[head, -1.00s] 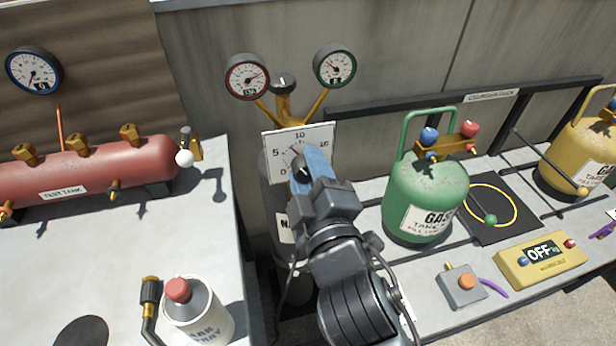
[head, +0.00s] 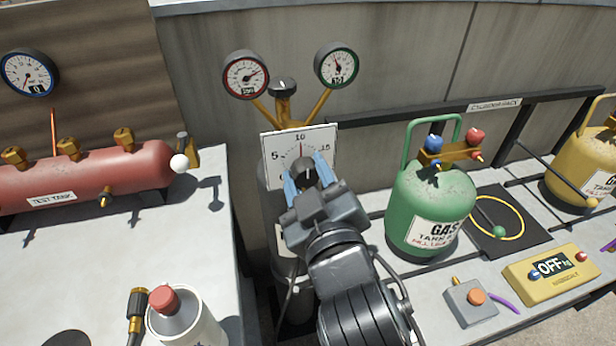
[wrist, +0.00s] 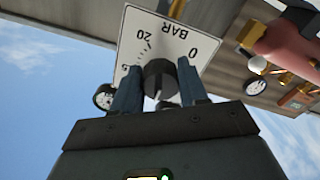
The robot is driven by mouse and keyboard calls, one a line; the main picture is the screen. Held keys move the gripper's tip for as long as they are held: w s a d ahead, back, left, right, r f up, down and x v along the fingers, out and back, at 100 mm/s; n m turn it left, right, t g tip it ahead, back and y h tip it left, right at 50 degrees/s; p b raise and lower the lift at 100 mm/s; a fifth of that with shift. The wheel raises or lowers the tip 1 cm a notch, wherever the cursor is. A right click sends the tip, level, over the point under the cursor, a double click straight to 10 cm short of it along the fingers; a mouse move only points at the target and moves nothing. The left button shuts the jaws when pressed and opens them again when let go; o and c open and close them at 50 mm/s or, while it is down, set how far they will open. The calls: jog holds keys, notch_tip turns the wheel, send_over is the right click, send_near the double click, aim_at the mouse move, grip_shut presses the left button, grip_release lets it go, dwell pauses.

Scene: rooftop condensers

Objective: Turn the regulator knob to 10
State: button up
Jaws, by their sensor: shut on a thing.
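The regulator knob (head: 307,167) is dark and round, in front of a white dial plate (head: 270,143) marked 5, 10 and 15. A thin red pointer rises from the knob toward the 10. My gripper (head: 306,173) has its blue fingers on either side of the knob and is shut on it. In the wrist view, the knob (wrist: 158,78) sits between the two fingers, and the plate (wrist: 190,22) appears upside down with 20, 0 and BAR. The lower dial is partly hidden by my gripper.
Red-rimmed (head: 246,75) and green-rimmed (head: 337,68) gauges stand above the plate. A green gas tank (head: 425,205) stands close to the right of my arm. A red test tank (head: 85,178) and a white bottle (head: 185,322) are on the left bench.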

jog(key=shift+d+f, duration=0.2)
jog(key=shift+f, duration=0.1)
jog(key=o, duration=1)
jog(key=shift+a+r, duration=0.1)
jog(key=shift+r, duration=0.05)
jog(key=shift+o, duration=0.2)
jog(key=v, duration=0.7)
jog(key=shift+s+b, duration=0.3)
jog(key=shift+s, duration=0.1)
